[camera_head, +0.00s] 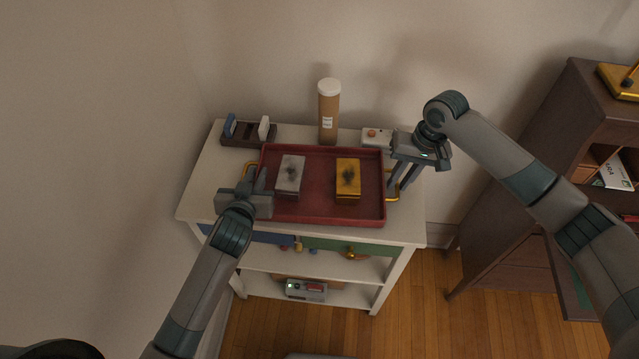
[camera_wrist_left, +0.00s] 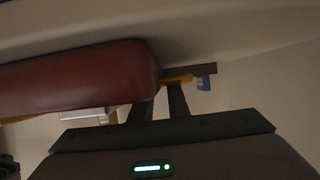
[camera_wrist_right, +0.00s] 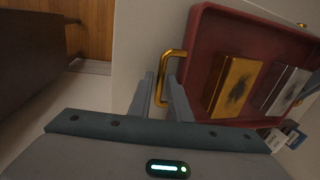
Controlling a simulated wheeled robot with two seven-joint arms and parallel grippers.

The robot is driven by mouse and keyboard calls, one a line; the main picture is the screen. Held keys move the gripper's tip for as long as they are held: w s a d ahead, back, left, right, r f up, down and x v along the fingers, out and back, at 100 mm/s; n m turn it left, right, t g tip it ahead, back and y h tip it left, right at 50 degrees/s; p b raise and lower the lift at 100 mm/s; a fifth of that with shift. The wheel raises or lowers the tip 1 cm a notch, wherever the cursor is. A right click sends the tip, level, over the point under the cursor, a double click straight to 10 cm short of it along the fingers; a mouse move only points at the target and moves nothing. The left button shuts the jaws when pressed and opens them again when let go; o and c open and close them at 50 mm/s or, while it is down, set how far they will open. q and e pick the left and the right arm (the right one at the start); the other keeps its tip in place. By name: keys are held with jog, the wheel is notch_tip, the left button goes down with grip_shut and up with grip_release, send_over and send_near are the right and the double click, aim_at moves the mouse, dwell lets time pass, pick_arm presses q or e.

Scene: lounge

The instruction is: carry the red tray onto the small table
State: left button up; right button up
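The red tray (camera_head: 320,172) lies flat on top of a white shelf unit (camera_head: 215,180). It carries a silver box (camera_head: 289,175) and a gold box (camera_head: 347,181), both with dark smudges. Yellow handles stick out at both ends. My left gripper (camera_head: 255,184) is at the tray's left end; in the left wrist view its fingers are apart, near the left handle (camera_wrist_left: 178,79). My right gripper (camera_head: 396,187) points down at the right end; in the right wrist view its fingers stand apart around the bar of the right handle (camera_wrist_right: 164,80). I cannot pick out a separate small table.
Behind the tray stand a dark rack (camera_head: 248,139), a tall brown tube (camera_head: 328,112) with a white cap and a small white device (camera_head: 376,138). A dark wooden cabinet (camera_head: 545,150) stands at the right. Wooden floor (camera_head: 450,320) shows between it and the shelf unit.

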pick_arm(q)
jog(key=shift+w, duration=0.15)
pick_arm(e)
jog(key=shift+f, duration=0.15)
pick_arm(q)
grip_shut()
pick_arm(e)
grip_shut()
pick_arm(q)
jog(key=shift+r, duration=0.15)
pick_arm(e)
jog(key=shift+r, duration=0.2)
